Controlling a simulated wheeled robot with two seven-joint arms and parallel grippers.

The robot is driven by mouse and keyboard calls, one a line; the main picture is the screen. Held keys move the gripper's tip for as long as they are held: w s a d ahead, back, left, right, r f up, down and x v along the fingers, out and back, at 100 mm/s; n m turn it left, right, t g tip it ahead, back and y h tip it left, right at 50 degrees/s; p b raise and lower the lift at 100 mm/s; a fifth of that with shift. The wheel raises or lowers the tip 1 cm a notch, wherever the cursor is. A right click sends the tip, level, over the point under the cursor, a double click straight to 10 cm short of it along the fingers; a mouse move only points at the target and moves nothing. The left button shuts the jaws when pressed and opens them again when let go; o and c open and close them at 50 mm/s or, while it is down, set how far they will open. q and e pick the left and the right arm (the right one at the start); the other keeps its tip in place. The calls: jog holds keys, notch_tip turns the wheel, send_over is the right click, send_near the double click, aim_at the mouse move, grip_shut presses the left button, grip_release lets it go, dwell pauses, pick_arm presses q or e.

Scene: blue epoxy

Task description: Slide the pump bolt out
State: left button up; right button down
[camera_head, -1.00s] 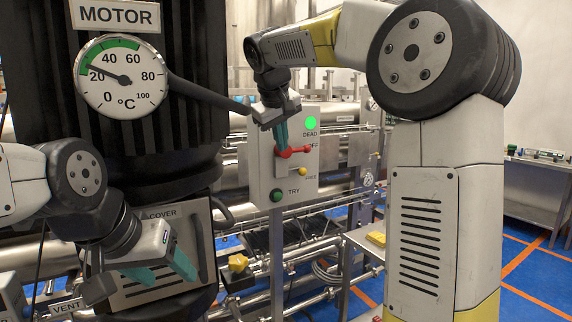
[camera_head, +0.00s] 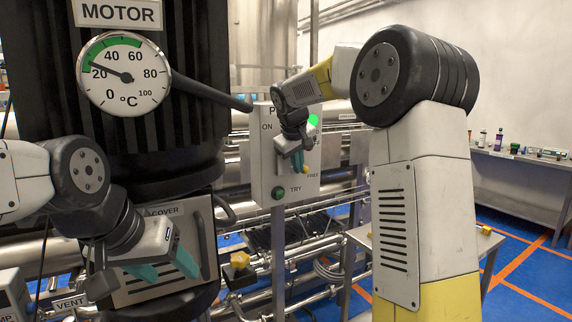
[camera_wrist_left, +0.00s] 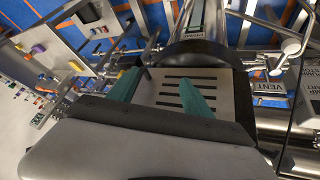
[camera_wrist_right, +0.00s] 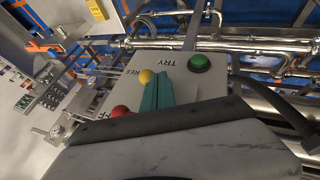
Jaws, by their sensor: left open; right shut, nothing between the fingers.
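The control box (camera_head: 266,180) faces me on a post, with a green TRY button (camera_head: 278,193) and a yellow knob marked FREE (camera_head: 305,170). My right gripper (camera_head: 298,168) is shut and empty in front of the box, hiding its red handle in the head view. In the right wrist view, its fingers (camera_wrist_right: 155,92) are beside the yellow knob (camera_wrist_right: 146,77), and a red part (camera_wrist_right: 121,112) shows; contact cannot be told. My left gripper (camera_head: 163,270) is open and empty in front of the COVER plate (camera_head: 140,290). I cannot tell which part is the pump bolt.
The black motor (camera_head: 190,110) with its round dial (camera_head: 123,73) stands at left. A yellow star knob (camera_head: 239,260) is below the box among pipes. A small table (camera_head: 385,238) and a bench (camera_head: 525,160) stand to the right.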

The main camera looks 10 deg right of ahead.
jog(key=shift+w+d, duration=0.25)
jog(key=shift+d, duration=0.4)
jog(key=shift+w+d, duration=0.25)
jog(key=shift+d, duration=0.4)
jog(key=shift+w+d, duration=0.25)
jog(key=shift+d, duration=0.4)
